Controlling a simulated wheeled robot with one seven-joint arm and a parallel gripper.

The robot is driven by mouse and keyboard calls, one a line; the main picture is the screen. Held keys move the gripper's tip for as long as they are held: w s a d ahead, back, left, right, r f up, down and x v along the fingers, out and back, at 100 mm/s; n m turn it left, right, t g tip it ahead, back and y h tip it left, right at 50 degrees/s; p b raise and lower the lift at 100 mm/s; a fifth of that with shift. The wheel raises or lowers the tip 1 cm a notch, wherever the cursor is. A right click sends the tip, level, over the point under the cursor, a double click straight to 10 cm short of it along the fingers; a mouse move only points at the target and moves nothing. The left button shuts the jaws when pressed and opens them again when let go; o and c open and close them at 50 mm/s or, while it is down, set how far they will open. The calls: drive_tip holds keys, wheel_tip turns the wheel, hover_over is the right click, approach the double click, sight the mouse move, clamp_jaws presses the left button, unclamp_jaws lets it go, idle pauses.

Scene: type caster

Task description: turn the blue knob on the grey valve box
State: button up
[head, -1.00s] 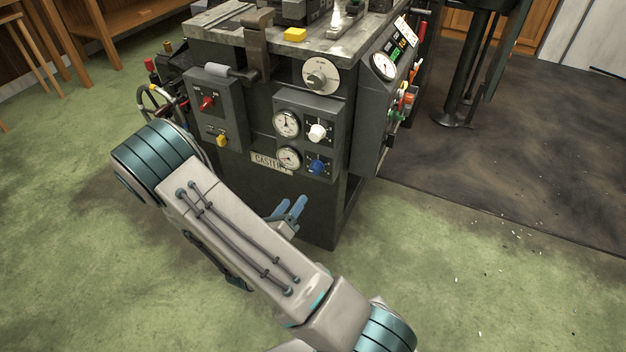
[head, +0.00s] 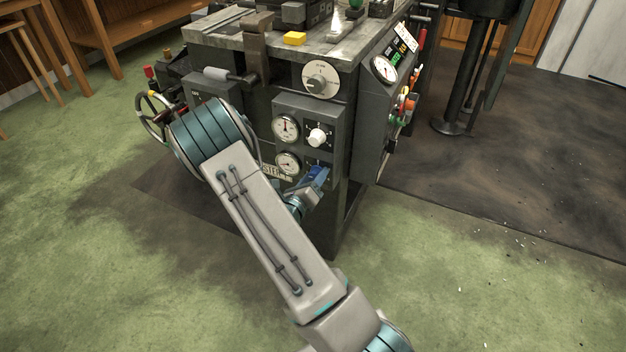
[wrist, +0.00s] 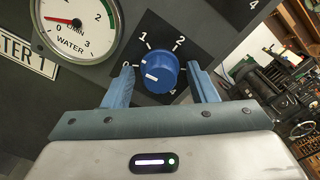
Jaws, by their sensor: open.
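The grey valve box (head: 337,119) is on the front of the type caster and carries two gauges, a white knob and the blue knob. In the wrist view the blue knob (wrist: 158,73) sits on a black dial plate marked with numbers, its white pointer line toward the left, near the 0. My gripper (wrist: 161,85) is open, with one blue finger on each side of the knob. A gap shows between each finger and the knob. In the head view my gripper (head: 318,180) is at the lower right of the box and largely hides the blue knob.
The white knob (head: 317,137) is just above the blue one. The water gauge (wrist: 76,27) is left of my fingers. A lever with a grey handle (head: 222,74) is at the upper left.

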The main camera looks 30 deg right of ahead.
drive_tip(key=c, duration=1)
drive_tip(key=shift+o, duration=0.2)
drive_tip(key=shift+m, duration=0.5)
drive_tip(key=m, duration=0.3)
drive_tip(key=shift+m, duration=0.4)
drive_tip(key=m+b, duration=0.1)
drive_tip(key=m, duration=0.3)
drive_tip(key=shift+f+m+b, duration=0.15)
drive_tip(key=shift+m+b, duration=0.15)
drive_tip(key=shift+b, duration=0.05)
drive_tip(key=m+b, duration=0.2)
drive_tip(key=m, duration=0.2)
drive_tip(key=shift+f+b, duration=0.1)
drive_tip(key=shift+b, duration=0.25)
drive_tip(key=shift+a+m+b, duration=0.1)
drive_tip(key=shift+m+b, duration=1.45)
drive_tip(key=shift+m, duration=0.55)
drive_tip(key=shift+r, duration=0.2)
